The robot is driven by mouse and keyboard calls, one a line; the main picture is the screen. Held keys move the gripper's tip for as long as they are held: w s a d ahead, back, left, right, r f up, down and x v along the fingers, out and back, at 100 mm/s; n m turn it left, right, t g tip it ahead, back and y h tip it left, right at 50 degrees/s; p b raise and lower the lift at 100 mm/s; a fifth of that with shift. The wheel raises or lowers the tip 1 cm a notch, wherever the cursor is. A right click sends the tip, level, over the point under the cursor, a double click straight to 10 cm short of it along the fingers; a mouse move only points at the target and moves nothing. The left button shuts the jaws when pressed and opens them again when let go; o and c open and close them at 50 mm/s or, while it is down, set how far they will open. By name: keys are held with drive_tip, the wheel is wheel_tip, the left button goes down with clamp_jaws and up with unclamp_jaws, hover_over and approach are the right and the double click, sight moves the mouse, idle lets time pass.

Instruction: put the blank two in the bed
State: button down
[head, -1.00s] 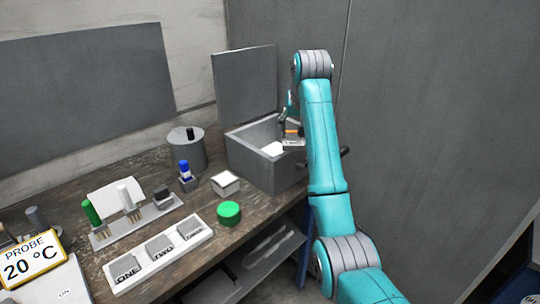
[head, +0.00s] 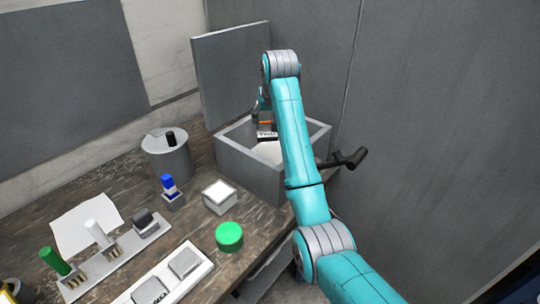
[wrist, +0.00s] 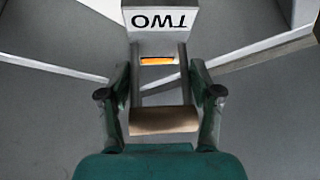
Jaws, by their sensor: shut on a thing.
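The blank two is a pale block marked TWO (head: 267,135). It also shows at the top of the wrist view (wrist: 165,20), with an orange strip and a brown crossbar. My gripper (wrist: 163,112) is shut on this crossbar, between its two fingers. In the head view my gripper (head: 260,116) is partly hidden by my arm and holds the blank over the open grey box (head: 240,160). A white surface (head: 268,153) shows inside the box; I cannot tell whether it is the bed. I cannot tell whether the blank touches anything.
The box's lid (head: 240,70) stands open behind. A black handle (head: 345,159) sticks out at right. To the left are a grey canister (head: 167,158), a white-topped block (head: 219,196), a green disc (head: 229,236) and a labelled rack (head: 207,258).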

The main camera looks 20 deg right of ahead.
sight(270, 136)
drive_tip(key=shift+f, duration=4.9)
drive_tip(key=shift+c, duration=1.1)
unclamp_jaws()
drive_tip(key=shift+f, duration=0.15)
drive_tip(key=v, duration=1.2)
drive_tip(key=shift+s, duration=0.15)
